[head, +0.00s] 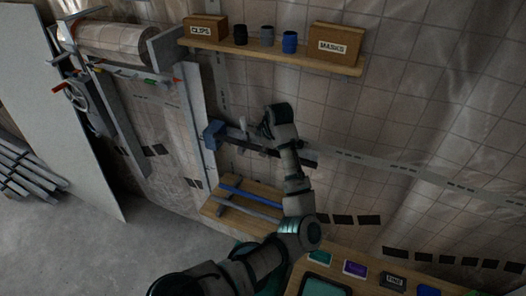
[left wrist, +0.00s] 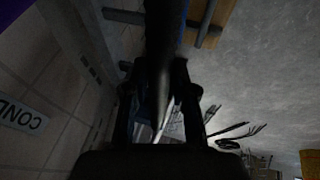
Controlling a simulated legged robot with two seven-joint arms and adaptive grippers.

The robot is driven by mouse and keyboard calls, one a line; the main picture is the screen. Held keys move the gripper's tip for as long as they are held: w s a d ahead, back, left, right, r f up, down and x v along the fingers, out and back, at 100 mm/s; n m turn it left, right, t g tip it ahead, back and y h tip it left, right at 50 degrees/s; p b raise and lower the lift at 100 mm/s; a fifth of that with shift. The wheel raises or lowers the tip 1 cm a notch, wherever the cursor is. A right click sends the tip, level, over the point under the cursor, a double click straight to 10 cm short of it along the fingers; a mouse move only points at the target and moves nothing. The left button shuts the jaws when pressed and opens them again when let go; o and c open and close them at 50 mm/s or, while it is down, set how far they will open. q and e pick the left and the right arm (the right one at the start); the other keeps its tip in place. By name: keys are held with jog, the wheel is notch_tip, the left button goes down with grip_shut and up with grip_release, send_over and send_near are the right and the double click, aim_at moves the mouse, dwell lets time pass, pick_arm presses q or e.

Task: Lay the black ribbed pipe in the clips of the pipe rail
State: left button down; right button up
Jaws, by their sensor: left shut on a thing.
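My left gripper (head: 262,130) is at the wall in the head view, in front of a long dark bar (head: 309,160) with a blue block (head: 212,134) at its left end. I cannot tell in that view how much of the bar is rail and how much is pipe. In the left wrist view the black pipe (left wrist: 164,45) runs between the two fingers of the left gripper (left wrist: 160,100), which is shut on it. Its ribs are too dark to make out. The clips, and whether the pipe touches them, are hidden by the hand and the dark. My right gripper is not in view.
Below the bar, a wooden rack (head: 232,209) holds a blue pipe (head: 250,195) and a grey pipe (head: 245,207). A shelf (head: 270,52) above carries boxes and cups. Labelled trays stand at the bottom right. A white panel (head: 82,130) stands at the left.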

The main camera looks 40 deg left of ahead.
pick_arm(q)
jog(key=shift+w+d, duration=0.2)
jog(key=shift+w, duration=0.6)
jog(key=w+f, duration=0.1)
jog(key=w+a+f, duration=0.1)
jog(key=w, duration=0.1)
jog(key=shift+w+a, duration=0.15)
jog(key=shift+w, duration=0.1)
jog(key=shift+a+f, duration=0.15)
jog(key=shift+f, duration=1.1)
jog(key=shift+d+f, duration=0.35)
jog(key=shift+f, duration=0.05)
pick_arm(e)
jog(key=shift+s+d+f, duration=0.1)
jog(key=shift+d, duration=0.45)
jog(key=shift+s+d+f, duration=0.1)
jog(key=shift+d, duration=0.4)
